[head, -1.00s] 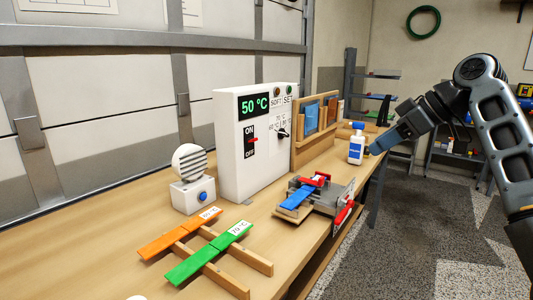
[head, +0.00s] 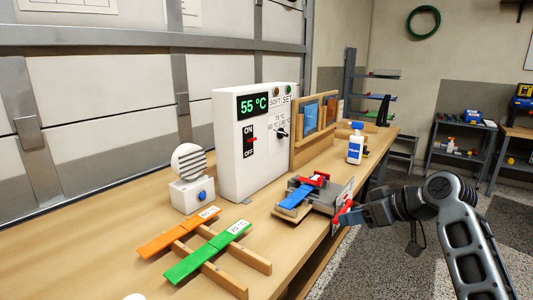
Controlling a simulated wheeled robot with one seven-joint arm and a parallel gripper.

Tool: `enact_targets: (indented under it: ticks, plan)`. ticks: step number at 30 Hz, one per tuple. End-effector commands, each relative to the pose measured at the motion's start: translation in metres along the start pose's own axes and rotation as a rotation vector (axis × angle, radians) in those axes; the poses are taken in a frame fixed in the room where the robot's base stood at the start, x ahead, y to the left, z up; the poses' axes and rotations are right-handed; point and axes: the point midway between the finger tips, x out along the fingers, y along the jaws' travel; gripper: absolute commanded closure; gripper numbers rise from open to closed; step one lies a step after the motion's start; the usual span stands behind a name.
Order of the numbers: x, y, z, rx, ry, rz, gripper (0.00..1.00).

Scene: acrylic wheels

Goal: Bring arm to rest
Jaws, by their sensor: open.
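My gripper (head: 358,214) is at the right edge of the bench, close beside the red handle (head: 342,214) of a grey clamp fixture (head: 318,205). Its fingertips are small and partly lost against the handle, so I cannot tell whether they touch it. I see nothing held in it. My arm reaches in from the lower right, lower than the bottle. The fixture holds a blue strip (head: 296,197) and has a red part on top.
A white control box (head: 230,160) reads 55 °C, its red switch beside ON/OFF. A white bottle (head: 355,148) with a blue cap stands behind the fixture. Orange (head: 165,240) and green (head: 195,263) strips lie on wooden rails at front left.

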Motion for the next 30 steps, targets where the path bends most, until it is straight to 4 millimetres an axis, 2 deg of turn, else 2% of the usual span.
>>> enact_targets:
  ticks: [1, 6, 14, 17, 23, 30]
  plan:
    - [0.010, -0.009, 0.021, 0.033, 0.011, 0.014, 0.53]
    - [0.032, -0.035, 0.078, 0.122, 0.055, 0.081, 0.53]
    - [0.041, -0.079, 0.163, 0.241, 0.114, 0.193, 0.53]
    - [0.037, -0.098, 0.193, 0.278, 0.134, 0.238, 0.53]
    - [0.016, -0.136, 0.251, 0.336, 0.170, 0.331, 0.53]
    - [-0.028, -0.183, 0.307, 0.376, 0.210, 0.439, 0.53]
